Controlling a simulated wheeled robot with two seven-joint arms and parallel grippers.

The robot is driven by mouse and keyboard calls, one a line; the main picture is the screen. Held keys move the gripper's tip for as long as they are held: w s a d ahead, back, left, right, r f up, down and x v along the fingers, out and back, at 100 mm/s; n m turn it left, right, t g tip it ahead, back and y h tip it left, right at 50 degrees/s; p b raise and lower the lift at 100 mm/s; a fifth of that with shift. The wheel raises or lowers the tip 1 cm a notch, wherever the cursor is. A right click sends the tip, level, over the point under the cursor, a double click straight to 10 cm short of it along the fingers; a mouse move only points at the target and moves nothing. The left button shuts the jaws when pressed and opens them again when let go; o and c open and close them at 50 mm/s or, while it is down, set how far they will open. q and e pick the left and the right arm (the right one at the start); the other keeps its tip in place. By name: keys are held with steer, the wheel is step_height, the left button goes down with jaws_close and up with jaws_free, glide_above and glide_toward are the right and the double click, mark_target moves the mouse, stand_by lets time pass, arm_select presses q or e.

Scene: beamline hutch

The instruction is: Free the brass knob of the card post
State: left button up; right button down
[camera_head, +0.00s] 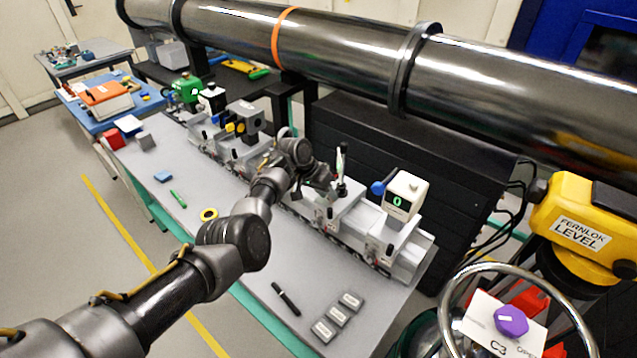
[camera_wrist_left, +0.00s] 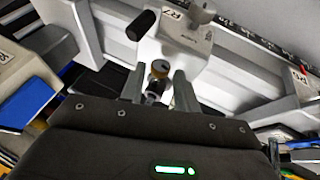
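My left gripper (camera_head: 322,181) reaches over the grey rail of carriages on the table. In the left wrist view its two fingers (camera_wrist_left: 160,88) stand apart, with a small brass-topped knob (camera_wrist_left: 159,67) between and slightly beyond them. Gaps show on both sides of the knob; I cannot tell whether either finger touches it. The knob is on a pale carriage labelled R7 (camera_wrist_left: 184,42), with a black handle beside it. In the head view a slim upright post (camera_head: 341,165), likely the card post, stands just right of the gripper. The knob is not distinguishable there. My right gripper is not in view.
The steel beam pipe (camera_head: 340,45) runs behind and above the rail. A white box with a green 0 (camera_head: 401,197) stands right of the gripper. Small grey blocks (camera_head: 338,316) and a black pen (camera_head: 286,299) lie at the front. A handwheel (camera_head: 449,300) stands at right.

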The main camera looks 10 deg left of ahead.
arm_select(q)
steer(key=b+v, duration=0.1)
steer(key=v, duration=0.8)
steer(key=shift+a+r, duration=0.2)
steer(key=shift+r, duration=0.1)
steer(key=shift+s, duration=0.1)
